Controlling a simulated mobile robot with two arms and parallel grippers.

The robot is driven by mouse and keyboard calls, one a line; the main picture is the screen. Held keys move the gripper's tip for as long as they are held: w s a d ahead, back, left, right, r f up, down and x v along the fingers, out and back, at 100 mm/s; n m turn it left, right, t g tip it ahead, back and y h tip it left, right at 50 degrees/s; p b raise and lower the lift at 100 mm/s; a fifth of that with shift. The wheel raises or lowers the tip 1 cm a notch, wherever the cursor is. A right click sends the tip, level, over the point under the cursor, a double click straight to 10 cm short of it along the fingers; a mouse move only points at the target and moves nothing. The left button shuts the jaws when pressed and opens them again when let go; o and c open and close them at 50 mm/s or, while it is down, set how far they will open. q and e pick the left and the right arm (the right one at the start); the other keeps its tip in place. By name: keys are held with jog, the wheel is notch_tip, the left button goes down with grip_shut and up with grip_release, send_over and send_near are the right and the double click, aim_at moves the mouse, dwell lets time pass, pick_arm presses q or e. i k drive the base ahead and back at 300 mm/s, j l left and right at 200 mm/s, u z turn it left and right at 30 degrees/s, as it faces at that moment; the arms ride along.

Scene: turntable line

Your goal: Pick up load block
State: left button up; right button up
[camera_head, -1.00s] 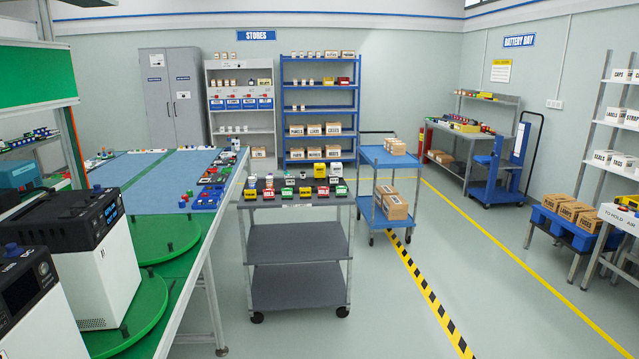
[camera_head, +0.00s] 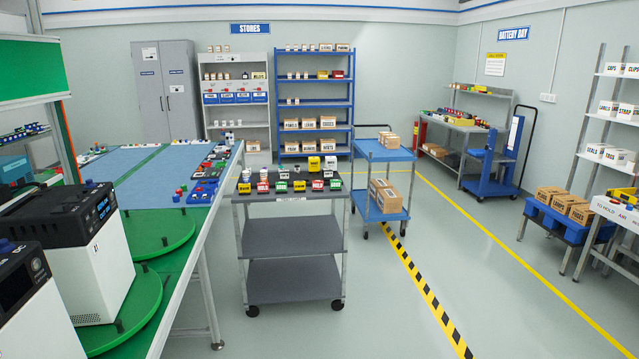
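I cannot make out which thing is the load block. Small coloured blocks and labelled boxes stand on the top shelf of a grey cart (camera_head: 285,196) in the middle. More small coloured parts lie along the right edge of the blue-topped bench (camera_head: 150,190), including a blue part (camera_head: 200,193). Neither of my grippers shows in the view.
Black-topped white units (camera_head: 92,262) stand on green turntables (camera_head: 135,310) at left. A blue trolley (camera_head: 385,152) with cartons stands behind the grey cart. Shelving lines the back wall. Open floor (camera_head: 400,325) with a black-and-yellow stripe lies at right.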

aim_at(326, 173)
jog(key=i, duration=1.3)
jog(key=i+z, duration=0.1)
jog(key=i, duration=1.2)
jog(key=i+j, duration=0.2)
jog(key=i, duration=1.1)
